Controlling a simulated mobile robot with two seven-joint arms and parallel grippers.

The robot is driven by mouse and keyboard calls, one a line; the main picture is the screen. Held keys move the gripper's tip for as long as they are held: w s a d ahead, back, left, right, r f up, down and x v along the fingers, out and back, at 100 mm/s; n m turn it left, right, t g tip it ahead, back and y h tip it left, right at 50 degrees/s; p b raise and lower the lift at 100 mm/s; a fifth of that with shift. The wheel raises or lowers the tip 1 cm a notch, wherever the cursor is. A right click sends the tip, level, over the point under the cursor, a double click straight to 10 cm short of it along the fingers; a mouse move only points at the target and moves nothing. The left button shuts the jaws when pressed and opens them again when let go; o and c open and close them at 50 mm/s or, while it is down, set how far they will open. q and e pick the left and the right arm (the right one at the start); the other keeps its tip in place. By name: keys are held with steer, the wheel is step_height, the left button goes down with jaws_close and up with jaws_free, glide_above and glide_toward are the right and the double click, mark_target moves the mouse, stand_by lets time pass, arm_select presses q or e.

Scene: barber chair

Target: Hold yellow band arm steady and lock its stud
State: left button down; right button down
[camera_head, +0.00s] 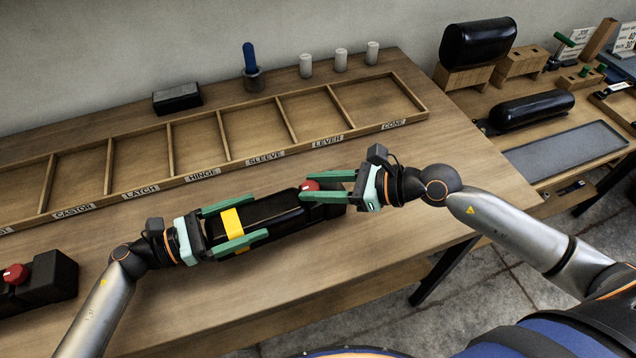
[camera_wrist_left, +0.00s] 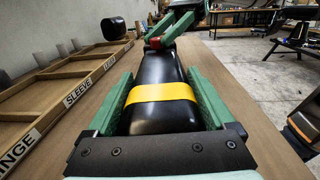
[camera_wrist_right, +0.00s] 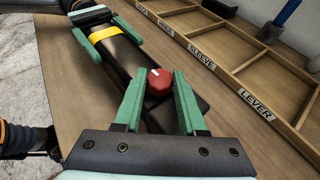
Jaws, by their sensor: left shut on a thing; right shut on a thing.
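The black armrest with the yellow band (camera_head: 232,222) lies on the wooden table. My left gripper (camera_head: 238,226) is shut on its banded end, one green finger along each side; the band also shows in the left wrist view (camera_wrist_left: 162,94). A red stud (camera_head: 310,186) stands on the armrest's other end. My right gripper (camera_head: 322,186) is shut on the stud from the right. In the right wrist view the red stud (camera_wrist_right: 159,83) has a white mark on top and sits between the green fingertips.
A wooden tray (camera_head: 222,157) with labelled compartments runs behind the armrest. A black block with a red knob (camera_head: 40,282) stands at the left. A cup with a blue handle (camera_head: 252,78), white cylinders and a black box (camera_head: 177,98) stand at the back. A side bench holds black cushions (camera_head: 478,42).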

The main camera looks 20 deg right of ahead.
steer(key=shift+d+f, duration=0.1)
steer(key=shift+f, duration=0.05)
stand_by(0.3)
steer(key=shift+c, duration=2.3)
jaws_free()
steer(key=shift+t, duration=0.3)
steer(key=v, duration=1.2)
arm_select(q)
jaws_free()
